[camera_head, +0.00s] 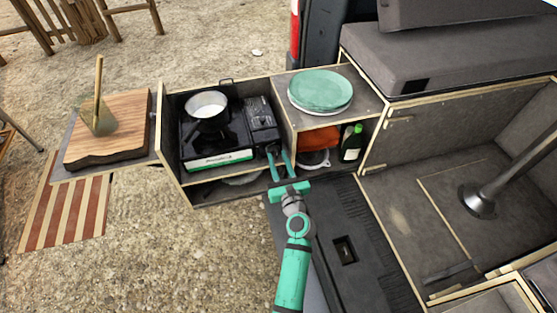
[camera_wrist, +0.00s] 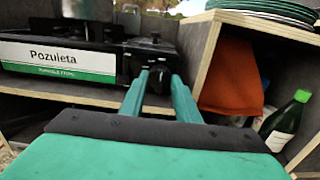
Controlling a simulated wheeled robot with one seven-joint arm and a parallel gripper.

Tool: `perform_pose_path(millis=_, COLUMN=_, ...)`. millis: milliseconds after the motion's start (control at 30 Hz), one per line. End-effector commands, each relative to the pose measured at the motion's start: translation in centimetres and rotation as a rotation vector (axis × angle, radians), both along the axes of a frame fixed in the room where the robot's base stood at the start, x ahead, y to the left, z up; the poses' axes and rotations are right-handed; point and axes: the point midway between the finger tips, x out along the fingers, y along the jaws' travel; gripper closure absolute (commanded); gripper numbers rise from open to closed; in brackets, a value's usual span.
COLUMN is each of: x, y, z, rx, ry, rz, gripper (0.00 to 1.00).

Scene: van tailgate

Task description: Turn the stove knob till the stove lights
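The black portable stove (camera_head: 215,135) sits in the pull-out box, with a white and green label on its front. It also shows in the wrist view (camera_wrist: 70,55). Its dark stove knob (camera_wrist: 159,76) is on the right part of the front. My gripper (camera_head: 280,160) is in front of the knob, its two green fingers apart. In the wrist view my gripper (camera_wrist: 160,80) has one fingertip at each side of the knob; I cannot tell whether they touch it. The knob's turn angle is unclear. No flame shows; the pot hides much of the burner.
A pot with white contents (camera_head: 206,104) stands on the burner. Green plates (camera_head: 320,90) sit on the shelf to the right, above an orange cloth (camera_head: 318,138) and a green bottle (camera_head: 351,143). A wooden divider (camera_wrist: 208,60) stands close right of my fingers.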

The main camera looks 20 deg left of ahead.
Motion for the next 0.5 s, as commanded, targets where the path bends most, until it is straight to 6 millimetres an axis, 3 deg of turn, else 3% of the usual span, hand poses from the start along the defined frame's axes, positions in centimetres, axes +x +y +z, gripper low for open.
perform_pose_path(millis=133, x=-0.02, y=-0.01, z=0.00, rx=0.000, ry=0.000, rz=0.000, gripper=0.71)
perform_pose_path(millis=267, x=-0.02, y=-0.03, z=0.00, rx=-0.001, ry=-0.001, rz=0.000, gripper=1.00)
perform_pose_path(millis=500, x=-0.04, y=-0.04, z=0.00, rx=-0.005, ry=-0.003, rz=0.000, gripper=1.00)
